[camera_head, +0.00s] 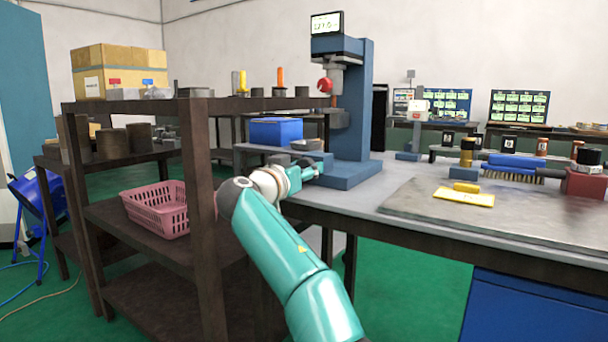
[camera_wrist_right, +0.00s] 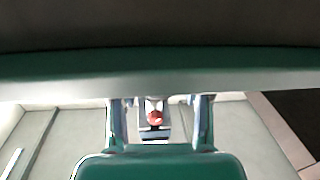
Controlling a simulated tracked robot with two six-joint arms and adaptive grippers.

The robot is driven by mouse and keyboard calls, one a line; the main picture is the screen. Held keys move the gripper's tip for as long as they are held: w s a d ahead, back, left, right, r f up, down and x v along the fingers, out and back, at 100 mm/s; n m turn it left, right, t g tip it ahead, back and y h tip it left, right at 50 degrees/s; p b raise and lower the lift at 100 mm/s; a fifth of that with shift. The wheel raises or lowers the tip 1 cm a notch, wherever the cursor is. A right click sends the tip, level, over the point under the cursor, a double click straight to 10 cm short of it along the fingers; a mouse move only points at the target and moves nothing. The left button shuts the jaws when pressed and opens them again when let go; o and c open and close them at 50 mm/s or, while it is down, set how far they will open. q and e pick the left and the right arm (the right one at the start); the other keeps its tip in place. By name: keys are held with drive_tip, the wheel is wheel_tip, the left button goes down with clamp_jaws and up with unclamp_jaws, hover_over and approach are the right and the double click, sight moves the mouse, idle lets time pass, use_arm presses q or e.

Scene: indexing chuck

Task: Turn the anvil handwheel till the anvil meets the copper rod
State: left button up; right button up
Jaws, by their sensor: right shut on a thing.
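My right gripper (camera_head: 310,170) reaches to the low blue-grey unit (camera_head: 290,156) at the left foot of the blue upright machine (camera_head: 352,120). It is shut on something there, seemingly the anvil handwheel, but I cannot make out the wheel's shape. I cannot make out the anvil or tell which part is the copper rod. My left gripper is not in view.
A dark shelf rack (camera_head: 205,190) with a pink basket (camera_head: 157,212) stands close on the left of my right arm. A blue bin (camera_head: 276,131) sits behind the gripper.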

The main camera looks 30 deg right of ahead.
drive_tip(key=shift+w+f, duration=0.1)
drive_tip(key=shift+f, duration=0.2)
drive_tip(key=o, duration=1.1)
drive_tip(key=shift+o, duration=0.3)
drive_tip(key=shift+r, duration=0.15)
drive_tip(key=shift+r, duration=0.1)
drive_tip(key=v, duration=1.2)
drive_tip(key=shift+w+f, duration=0.1)
drive_tip(key=shift+f, duration=0.15)
